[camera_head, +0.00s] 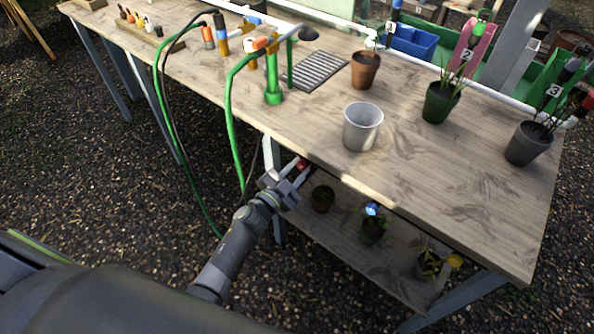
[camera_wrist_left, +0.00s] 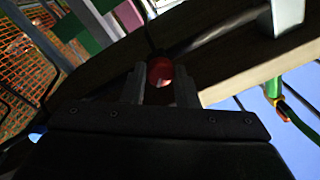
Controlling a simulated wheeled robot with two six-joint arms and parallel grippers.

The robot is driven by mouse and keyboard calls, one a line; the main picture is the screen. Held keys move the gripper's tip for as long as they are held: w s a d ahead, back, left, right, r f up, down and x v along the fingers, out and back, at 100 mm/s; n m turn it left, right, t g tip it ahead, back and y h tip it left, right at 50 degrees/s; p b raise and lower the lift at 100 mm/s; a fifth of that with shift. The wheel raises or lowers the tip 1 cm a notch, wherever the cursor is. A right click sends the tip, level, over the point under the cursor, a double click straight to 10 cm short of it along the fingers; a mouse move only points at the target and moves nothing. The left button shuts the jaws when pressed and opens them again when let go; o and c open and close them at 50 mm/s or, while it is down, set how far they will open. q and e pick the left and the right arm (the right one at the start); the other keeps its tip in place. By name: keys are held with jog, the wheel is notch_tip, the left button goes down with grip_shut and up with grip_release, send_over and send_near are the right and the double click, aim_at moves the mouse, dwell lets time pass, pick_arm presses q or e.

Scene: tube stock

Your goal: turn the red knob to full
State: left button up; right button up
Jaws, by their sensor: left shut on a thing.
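The red knob (camera_head: 302,164) is at the front edge of the wooden bench, near the bench's left leg. My left gripper (camera_head: 297,172) reaches up to it from below and is shut on it. In the left wrist view the red knob (camera_wrist_left: 160,71) sits between the two fingers of my left gripper (camera_wrist_left: 160,82). The fingers hide its sides, and I cannot tell its turn angle or any marks. My right gripper is not in view.
A silver bucket (camera_head: 362,127) stands on the bench top (camera_head: 420,190) behind the knob. A green tap post (camera_head: 272,85) and green hose (camera_head: 229,105) are to the left. A lower shelf (camera_head: 345,245) holds potted plants.

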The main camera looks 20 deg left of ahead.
pick_arm(q)
jog(key=m+b, duration=0.1)
jog(key=m, duration=0.3)
jog(key=shift+m, duration=0.4)
jog(key=m, duration=0.4)
jog(key=shift+f+h+b, duration=0.1)
jog(key=shift+h+b, duration=0.25)
jog(key=shift+h, duration=0.05)
jog(key=m, duration=0.3)
jog(key=shift+m+b, duration=0.3)
jog(key=shift+b, duration=0.1)
jog(key=m, duration=0.3)
jog(key=shift+a+m+b, duration=0.1)
jog(key=shift+m+b, duration=0.3)
jog(key=m, duration=0.3)
jog(key=m+b, duration=0.1)
jog(key=m, duration=0.2)
jog(key=shift+m+g+h, duration=0.3)
jog(key=shift+m+h, duration=0.1)
jog(key=m+b, duration=0.1)
jog(key=m, duration=0.4)
jog(key=shift+m, duration=0.3)
jog(key=o, duration=1)
